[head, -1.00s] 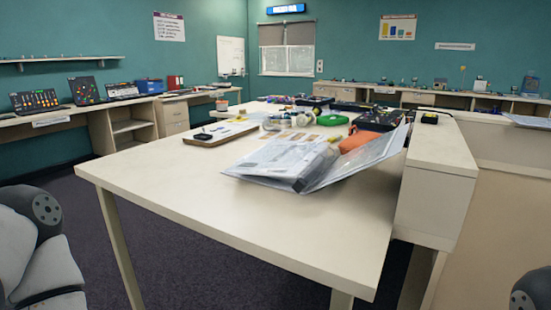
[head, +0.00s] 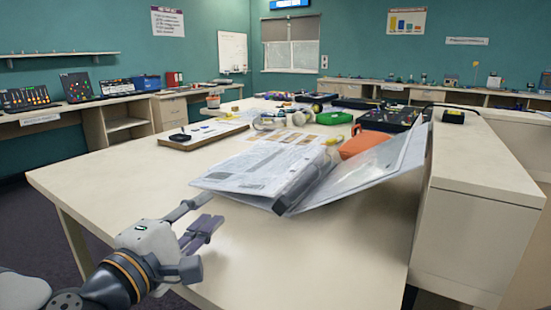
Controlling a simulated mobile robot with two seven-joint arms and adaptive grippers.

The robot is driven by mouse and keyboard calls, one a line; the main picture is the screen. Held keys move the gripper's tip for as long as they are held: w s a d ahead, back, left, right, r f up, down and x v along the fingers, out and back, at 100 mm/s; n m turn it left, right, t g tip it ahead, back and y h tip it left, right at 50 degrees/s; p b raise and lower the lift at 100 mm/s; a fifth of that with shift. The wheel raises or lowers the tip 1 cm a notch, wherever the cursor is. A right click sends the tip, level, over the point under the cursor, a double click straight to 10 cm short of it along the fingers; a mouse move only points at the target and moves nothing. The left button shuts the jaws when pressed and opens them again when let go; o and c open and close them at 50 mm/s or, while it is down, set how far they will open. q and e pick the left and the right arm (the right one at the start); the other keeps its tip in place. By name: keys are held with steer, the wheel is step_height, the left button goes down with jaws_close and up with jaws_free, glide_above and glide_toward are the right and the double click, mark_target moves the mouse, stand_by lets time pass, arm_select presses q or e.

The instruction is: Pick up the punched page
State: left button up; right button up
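An open binder or folder lies on the table, its clear right cover (head: 365,172) tilted up. Printed white pages (head: 250,168) lie on its left side, with a dark spine or ring strip at the fold. I cannot make out punched holes, so I cannot tell which sheet is the punched page. My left gripper (head: 210,212) is at the near left edge of the table, just in front of the pages and apart from them. Its fingers are spread with nothing between them. My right gripper is out of view.
Behind the binder are an orange item (head: 364,144), a green item (head: 334,118), headphones or goggles (head: 270,122) and a clipboard (head: 205,133). A raised cream cabinet (head: 480,185) borders the right side. The table's near left part (head: 120,178) is bare.

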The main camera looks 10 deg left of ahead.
mark_target(235, 191)
arm_select(q)
steer(key=w+d, duration=0.1)
steer(key=w, duration=0.2)
steer(key=w+d+b, duration=0.1)
steer(key=w, duration=0.3)
steer(key=w+d, duration=0.1)
steer(key=w, duration=0.3)
steer(key=shift+w+f, duration=0.15)
steer(key=shift+w, duration=0.05)
jaws_close()
